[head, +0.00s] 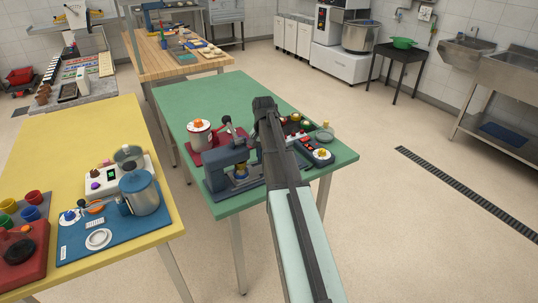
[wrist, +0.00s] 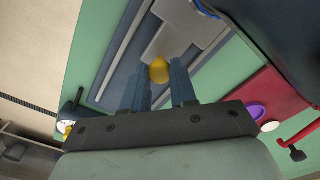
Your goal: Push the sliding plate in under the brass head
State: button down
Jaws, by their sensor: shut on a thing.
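In the wrist view, my gripper (wrist: 160,68) is closed around a round yellow knob (wrist: 159,71), with a blue finger on each side. The knob is at the near end of a light grey sliding plate (wrist: 172,40). The plate lies on a blue-grey base between pale rails. In the head view, the blue-grey press (head: 222,168) stands on the green table, with a small brass part (head: 241,171) low under its arm. My arm hides the gripper and most of the plate there. How far the plate reaches under the brass head cannot be told.
A red base with a pot (head: 200,134) stands left of the press. A dark panel with a yellow-topped white dial (head: 321,154) and a glass dish (head: 324,134) are to the right.

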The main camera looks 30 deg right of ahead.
jog(key=shift+a, duration=0.3)
jog(key=c, duration=0.9)
grip_release()
jog(key=shift+d, duration=0.1)
notch_tip(320, 180, up, 14)
jog(key=shift+f, duration=0.1)
